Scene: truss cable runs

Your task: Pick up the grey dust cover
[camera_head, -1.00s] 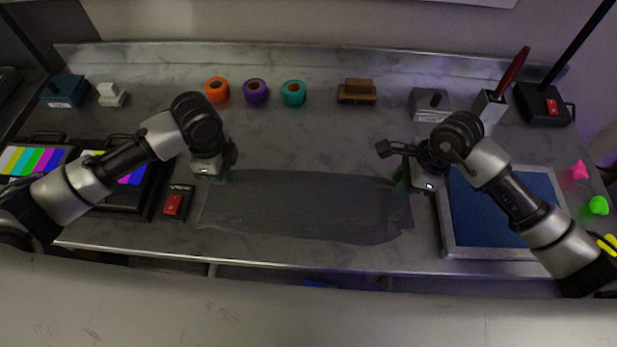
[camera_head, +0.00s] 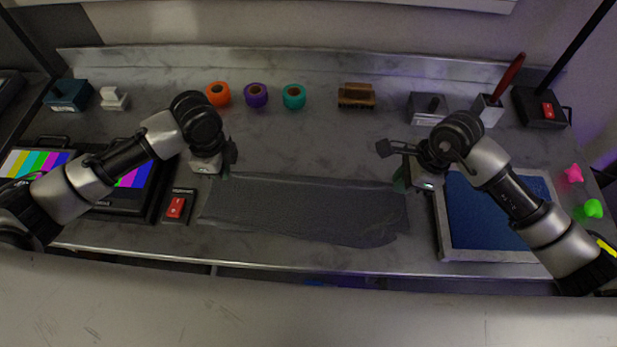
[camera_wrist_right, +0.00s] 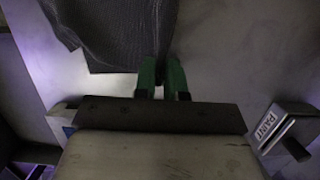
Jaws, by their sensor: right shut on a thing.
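The grey dust cover (camera_head: 305,208) is a wide dark cloth spread along the front middle of the metal bench, its right end uneven. In the right wrist view the cover (camera_wrist_right: 115,35) reaches the green fingertips. My right gripper (camera_head: 400,181) is at the cover's far right corner, and its green fingers (camera_wrist_right: 160,75) are close together, shut on the cloth's edge. My left gripper (camera_head: 226,171) is at the cover's far left corner; its fingertips are mostly hidden by the wrist, so its hold does not show.
A red-switch box (camera_head: 177,206) lies just left of the cover, and a blue framed tray (camera_head: 440,225) just right. Orange (camera_head: 218,94), purple (camera_head: 256,95) and teal (camera_head: 294,96) tape rolls and a brown brush (camera_head: 357,95) stand behind. The bench middle is clear.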

